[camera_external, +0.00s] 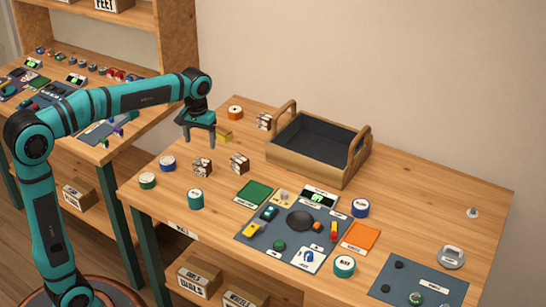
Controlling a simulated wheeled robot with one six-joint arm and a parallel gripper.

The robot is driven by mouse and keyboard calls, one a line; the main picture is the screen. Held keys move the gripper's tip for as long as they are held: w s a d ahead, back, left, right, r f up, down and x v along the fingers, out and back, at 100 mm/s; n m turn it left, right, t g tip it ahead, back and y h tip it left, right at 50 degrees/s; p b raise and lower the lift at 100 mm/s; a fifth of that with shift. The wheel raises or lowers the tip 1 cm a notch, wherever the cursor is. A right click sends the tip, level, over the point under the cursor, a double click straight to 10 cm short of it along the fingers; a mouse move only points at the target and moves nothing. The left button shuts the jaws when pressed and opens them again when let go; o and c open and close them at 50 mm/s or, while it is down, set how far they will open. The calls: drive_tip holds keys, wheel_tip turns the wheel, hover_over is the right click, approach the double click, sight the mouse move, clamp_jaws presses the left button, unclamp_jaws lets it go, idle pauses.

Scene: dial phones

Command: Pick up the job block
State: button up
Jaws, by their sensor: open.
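My gripper (199,138) is open and hangs pointing down above the back left of the table. Small blocks with dark and white printed faces stand near it: one (202,168) below it in the picture, one (239,163) to the lower right, and one (264,121) at the back beside the tray. Their print is too small to read, so I cannot tell which is the job block. A small yellow piece (225,136) shows just right of the gripper's fingers. I cannot tell whether it touches them. Nothing is visibly held.
A wooden tray (310,168) with raised handles stands at the back. Round tins, one orange (235,112), one blue (168,163) and one teal (196,199), surround the blocks. A dark mat (262,250) with small parts lies in front. The table's right back is mostly clear.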

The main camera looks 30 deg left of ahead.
sight(201, 162)
wheel_tip(201, 162, down, 5)
drive_tip(key=shift+f, duration=0.15)
drive_tip(key=shift+s+a+f, duration=0.1)
drive_tip(key=shift+s+f, duration=0.05)
drive_tip(key=shift+f, duration=1.3)
drive_tip(key=shift+s+f, duration=0.1)
drive_tip(key=shift+f, duration=1.35)
drive_tip(key=c, duration=1.1)
drive_tip(key=shift+r, duration=0.15)
wheel_tip(201, 162, up, 10)
drive_tip(key=shift+f, duration=0.1)
